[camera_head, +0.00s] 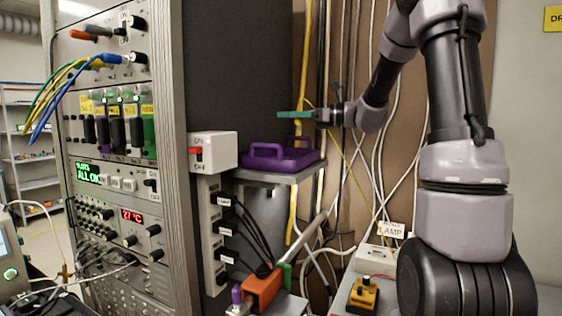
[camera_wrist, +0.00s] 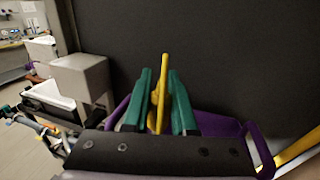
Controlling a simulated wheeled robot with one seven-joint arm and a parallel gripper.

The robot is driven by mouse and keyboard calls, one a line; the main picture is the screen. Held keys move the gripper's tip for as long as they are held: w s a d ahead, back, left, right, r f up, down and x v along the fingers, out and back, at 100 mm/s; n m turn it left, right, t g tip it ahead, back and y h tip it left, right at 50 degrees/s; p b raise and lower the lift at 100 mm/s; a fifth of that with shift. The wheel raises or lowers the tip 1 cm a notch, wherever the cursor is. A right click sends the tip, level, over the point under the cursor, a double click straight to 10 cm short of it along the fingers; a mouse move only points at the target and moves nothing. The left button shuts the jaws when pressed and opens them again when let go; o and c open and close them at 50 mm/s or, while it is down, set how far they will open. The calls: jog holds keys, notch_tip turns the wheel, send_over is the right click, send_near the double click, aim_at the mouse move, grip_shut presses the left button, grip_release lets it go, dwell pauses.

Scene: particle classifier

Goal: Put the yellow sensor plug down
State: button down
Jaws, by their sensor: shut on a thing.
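My gripper (camera_head: 292,115) with green fingers is over the purple tray (camera_head: 283,158), with a gap between fingers and tray in the head view. In the wrist view my gripper (camera_wrist: 161,100) is shut on the yellow sensor plug (camera_wrist: 161,90), which stands between the two green fingers. The purple tray (camera_wrist: 216,124) shows behind and below the fingers there. In the head view the plug is hard to tell from the yellow cable behind it. I cannot tell whether the plug touches the tray.
The tray sits on a small grey shelf (camera_head: 268,176) beside the dark side panel of the instrument rack (camera_head: 113,170). A white switch box (camera_head: 214,152) stands left of the tray. Cables hang on the wall behind my gripper. An orange block (camera_head: 262,290) and a yellow box (camera_head: 363,295) are below.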

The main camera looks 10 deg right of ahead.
jog(key=f, duration=0.3)
jog(key=w+f, duration=0.1)
jog(key=f, duration=0.2)
jog(key=shift+f, duration=2)
jog(key=shift+f, duration=0.15)
jog(key=shift+f, duration=0.15)
jog(key=c, duration=0.7)
grip_release()
